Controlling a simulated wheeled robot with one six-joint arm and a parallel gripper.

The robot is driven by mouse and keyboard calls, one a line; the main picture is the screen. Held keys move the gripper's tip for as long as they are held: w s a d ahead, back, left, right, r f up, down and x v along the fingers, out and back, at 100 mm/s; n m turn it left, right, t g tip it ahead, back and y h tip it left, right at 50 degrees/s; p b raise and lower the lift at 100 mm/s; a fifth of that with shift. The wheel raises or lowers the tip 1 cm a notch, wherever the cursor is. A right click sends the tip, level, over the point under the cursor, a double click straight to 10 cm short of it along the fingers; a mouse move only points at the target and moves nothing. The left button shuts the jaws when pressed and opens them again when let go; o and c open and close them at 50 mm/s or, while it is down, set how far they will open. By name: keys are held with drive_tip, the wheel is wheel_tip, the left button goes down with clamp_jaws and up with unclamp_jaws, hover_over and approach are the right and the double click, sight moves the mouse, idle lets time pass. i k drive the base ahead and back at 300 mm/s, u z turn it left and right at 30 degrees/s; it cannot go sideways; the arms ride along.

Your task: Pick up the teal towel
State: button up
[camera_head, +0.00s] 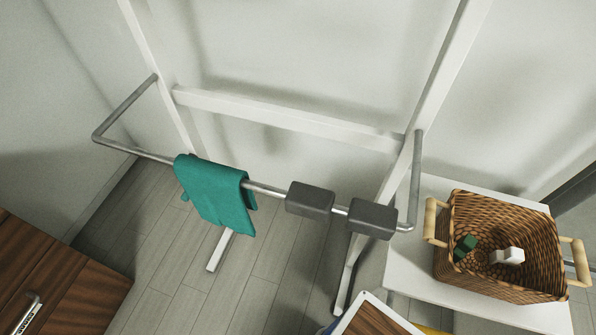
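The teal towel (215,196) hangs folded over a thin grey metal rail (150,154), left of the picture's middle. Its front part hangs down below the rail, and a small part of its back layer shows behind. The rail sticks out from a white upright frame (290,117) by the wall.
Two dark grey blocks (310,200) sit on the rail right of the towel. A wicker basket (463,279) with small items stands on a white surface (420,275) at right. Brown wooden furniture (60,285) is at lower left. Floor shows below the towel.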

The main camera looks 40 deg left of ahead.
sight(215, 191)
drive_tip(key=u, duration=0.5)
drive_tip(key=k, duration=1.2)
drive_tip(key=u, duration=0.7)
drive_tip(key=i, duration=1.05)
drive_tip(key=u, duration=0.4)
